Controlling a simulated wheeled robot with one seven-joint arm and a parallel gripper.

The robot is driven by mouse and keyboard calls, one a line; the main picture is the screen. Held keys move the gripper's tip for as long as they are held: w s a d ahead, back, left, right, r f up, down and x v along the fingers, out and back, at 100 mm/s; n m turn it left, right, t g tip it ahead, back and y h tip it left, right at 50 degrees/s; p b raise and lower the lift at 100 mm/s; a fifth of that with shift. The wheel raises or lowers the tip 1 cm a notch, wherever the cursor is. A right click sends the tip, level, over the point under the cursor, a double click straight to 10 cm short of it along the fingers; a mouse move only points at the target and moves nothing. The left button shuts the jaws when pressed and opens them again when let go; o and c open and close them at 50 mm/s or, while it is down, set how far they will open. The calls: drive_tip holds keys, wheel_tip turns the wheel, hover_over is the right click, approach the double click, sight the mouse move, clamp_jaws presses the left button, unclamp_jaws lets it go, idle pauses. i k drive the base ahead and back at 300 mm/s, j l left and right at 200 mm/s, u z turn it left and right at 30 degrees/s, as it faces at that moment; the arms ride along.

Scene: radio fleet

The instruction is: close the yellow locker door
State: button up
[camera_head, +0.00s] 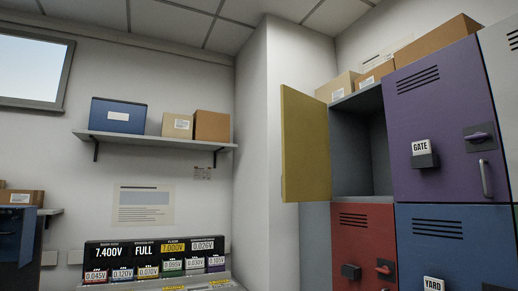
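The yellow locker door (306,146) stands wide open at the upper left of the locker bank. It swings out to the left from the left edge of its grey compartment (360,148). The part of the compartment that shows looks empty. No handle is visible on the side of the door facing me. My gripper is not in this view.
A purple door (436,120) is right of the opening, a red door (364,247) below it and a blue door (455,247) lower right, all shut. Cardboard boxes (435,43) sit on top. A wall shelf (155,141) and a display rack (155,262) are left.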

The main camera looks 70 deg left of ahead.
sight(306, 176)
drive_tip(key=j+u, duration=0.3)
drive_tip(key=j, duration=1.05)
drive_tip(key=j+u, duration=0.3)
drive_tip(key=j, duration=1.1)
drive_tip(key=i+j, duration=0.1)
drive_tip(key=j, duration=2)
drive_tip(key=k+u, duration=0.1)
